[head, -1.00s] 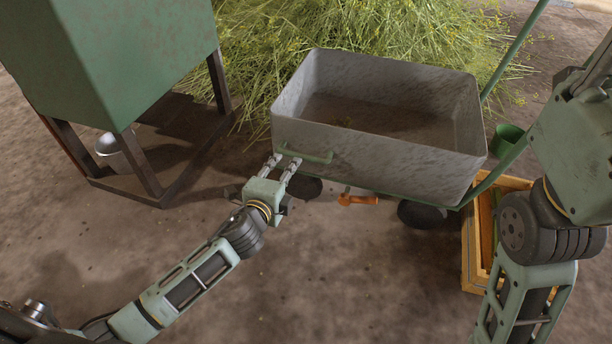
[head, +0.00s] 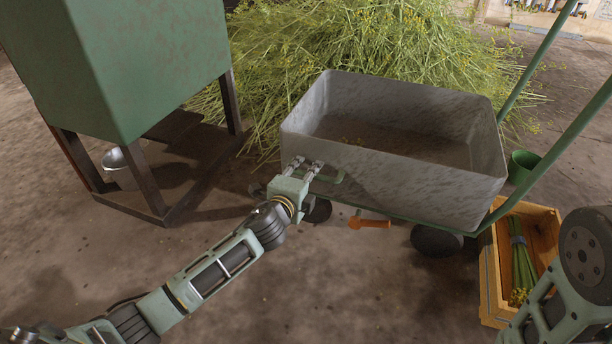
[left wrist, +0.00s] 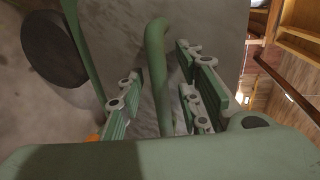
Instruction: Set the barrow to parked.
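The barrow (head: 400,178) is a grey, worn metal tub on a green frame with dark wheels, and its tub is nearly empty. A green bar handle (head: 335,179) sticks out of its near wall. My left gripper (head: 305,168) is at the left end of this handle. In the left wrist view the handle (left wrist: 158,75) runs between the two fingers (left wrist: 163,95), with gaps visible beside it, so the gripper is open. An orange lever (head: 374,223) shows low under the barrow's near edge. My right gripper is out of view.
A wooden crate (head: 488,281) with bundled green stems stands right of the barrow, with a green bucket (head: 523,166) behind it. A green tank on legs (head: 150,65) stands at left, a metal pail (head: 117,168) beneath. Cut herbs (head: 370,45) are heaped behind. The front floor is clear.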

